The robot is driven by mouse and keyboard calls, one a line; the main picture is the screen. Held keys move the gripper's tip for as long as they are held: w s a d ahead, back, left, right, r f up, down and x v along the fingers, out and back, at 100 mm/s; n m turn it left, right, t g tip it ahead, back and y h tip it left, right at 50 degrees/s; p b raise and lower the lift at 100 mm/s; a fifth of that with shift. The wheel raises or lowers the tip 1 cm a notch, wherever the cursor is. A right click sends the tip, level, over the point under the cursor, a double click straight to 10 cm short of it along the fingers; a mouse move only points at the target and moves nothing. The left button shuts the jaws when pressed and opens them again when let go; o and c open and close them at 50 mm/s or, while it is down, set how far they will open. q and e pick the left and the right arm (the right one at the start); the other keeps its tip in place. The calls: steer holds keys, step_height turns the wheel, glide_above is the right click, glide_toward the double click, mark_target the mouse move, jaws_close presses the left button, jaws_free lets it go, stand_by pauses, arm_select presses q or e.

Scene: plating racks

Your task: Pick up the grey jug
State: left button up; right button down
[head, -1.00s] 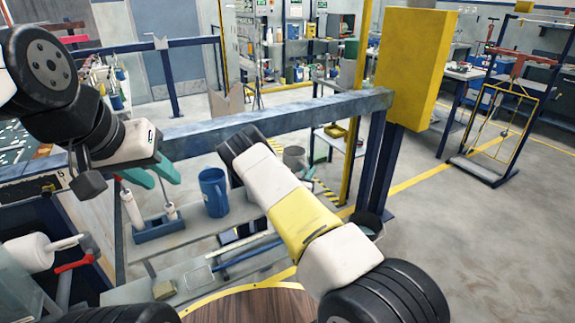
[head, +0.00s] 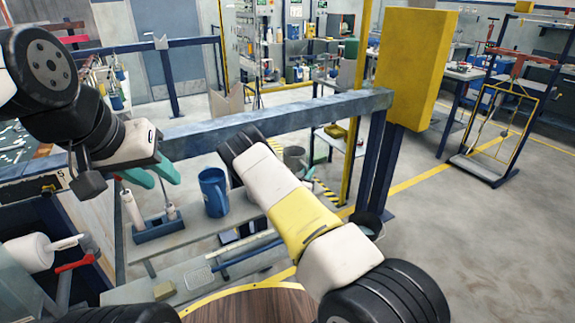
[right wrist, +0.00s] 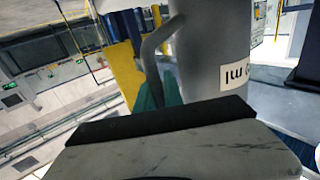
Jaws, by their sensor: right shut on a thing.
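The grey jug (right wrist: 205,50) fills the upper middle of the right wrist view, with a white label on its side and its curved handle (right wrist: 152,62) to the left. In the head view a grey rounded vessel (head: 294,158), likely this jug, shows partly behind my right forearm. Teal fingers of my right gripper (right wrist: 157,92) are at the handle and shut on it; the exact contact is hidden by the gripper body.
A blue jug (head: 214,192) stands on the grey bench left of my right arm. A blue rack (head: 158,228) holds white tubes. A grey-blue rail (head: 290,116) crosses behind, ending at a yellow-topped post (head: 415,65). Open floor lies to the right.

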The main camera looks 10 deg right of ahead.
steer(key=shift+r, duration=0.25)
stand_by(0.3)
steer(key=s+a+r, duration=0.2)
steer(key=s, duration=0.5)
steer(key=s+a+r, duration=0.2)
steer(key=s, duration=0.6)
steer(key=shift+s+a+r, duration=0.15)
steer(key=shift+a+r, duration=0.1)
steer(key=shift+r, duration=0.05)
steer(key=c, duration=2)
jaws_free()
jaws_close()
